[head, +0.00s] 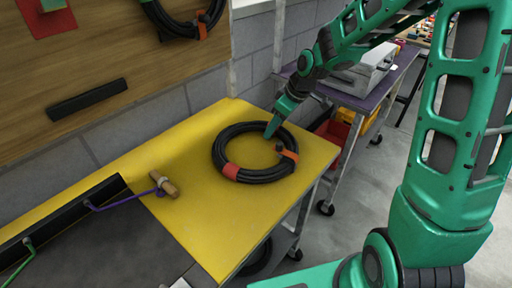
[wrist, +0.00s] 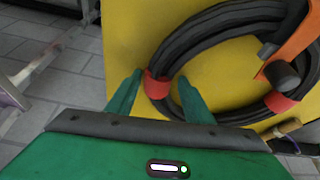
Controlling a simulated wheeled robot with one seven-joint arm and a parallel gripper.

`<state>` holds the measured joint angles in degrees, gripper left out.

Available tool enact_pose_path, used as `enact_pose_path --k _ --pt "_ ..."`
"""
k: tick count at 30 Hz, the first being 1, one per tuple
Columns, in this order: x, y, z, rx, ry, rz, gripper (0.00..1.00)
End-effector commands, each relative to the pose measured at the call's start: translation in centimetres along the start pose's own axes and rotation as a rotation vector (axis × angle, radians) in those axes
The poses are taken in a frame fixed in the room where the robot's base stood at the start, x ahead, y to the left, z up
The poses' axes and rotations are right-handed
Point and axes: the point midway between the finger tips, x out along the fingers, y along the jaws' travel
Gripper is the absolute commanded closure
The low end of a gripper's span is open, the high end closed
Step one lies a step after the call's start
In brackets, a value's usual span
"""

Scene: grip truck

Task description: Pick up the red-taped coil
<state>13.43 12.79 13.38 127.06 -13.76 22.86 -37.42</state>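A black cable coil (head: 240,133) lies flat on the yellow tabletop. It has a red tape band (head: 230,171) at its near left and an orange clip (head: 288,154) at its right. In the wrist view the coil (wrist: 200,38) shows two red tape bands, one (wrist: 157,86) between my fingertips and another (wrist: 280,102) to the right. My gripper (head: 271,131) points down at the far side of the coil. In the wrist view my gripper (wrist: 160,76) is open, with one finger on each side of the taped cable. Whether the fingers touch it cannot be told.
The yellow table (head: 215,215) has bare surface around the coil. A wooden-handled tool (head: 163,184) with a purple cord lies to the left. Another black coil (head: 170,22) hangs on the wooden wall panel. A purple-topped cart (head: 385,95) stands behind on the right.

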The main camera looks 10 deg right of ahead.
Motion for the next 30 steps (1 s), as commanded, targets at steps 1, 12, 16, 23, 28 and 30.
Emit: enact_pose_path --k 1,12,16,23,28,30 --pt "0.0 0.0 0.0 0.0 0.0 0.0 0.67" --pt "-0.1 0.1 -0.1 0.0 0.003 0.003 1.0" --pt "-0.2 0.1 -0.2 0.0 0.003 0.003 1.0" --pt "-1.6 0.1 -0.8 -0.002 0.006 0.004 1.0" --pt "-3.4 0.1 -1.6 -0.002 0.004 0.004 1.0" --pt "-4.1 -0.2 -1.9 -0.004 0.005 0.003 1.0"
